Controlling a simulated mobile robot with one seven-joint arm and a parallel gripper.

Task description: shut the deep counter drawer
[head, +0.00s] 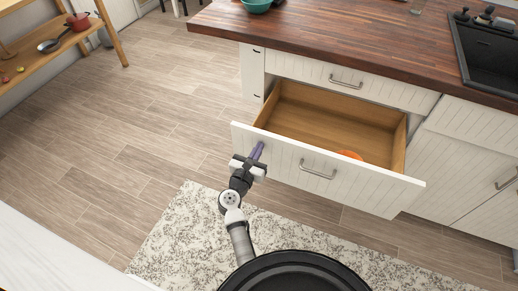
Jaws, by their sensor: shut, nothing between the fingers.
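The deep counter drawer (318,172) stands pulled out from the white counter, below a shallower closed drawer (350,83). Its white front has a metal handle (318,170), and its wooden inside is open to view. An orange object (349,154) lies inside, partly hidden by the front. My gripper (257,151) is shut and empty. It is at the left part of the drawer front, on the outer side; I cannot tell whether it touches the panel.
The wooden countertop (330,35) carries a green bowl (257,5) and a dark sink (488,50). A patterned rug (185,235) lies on the plank floor. A wooden shelf (50,45) with a red pot (77,21) stands at upper left. Floor left of the drawer is clear.

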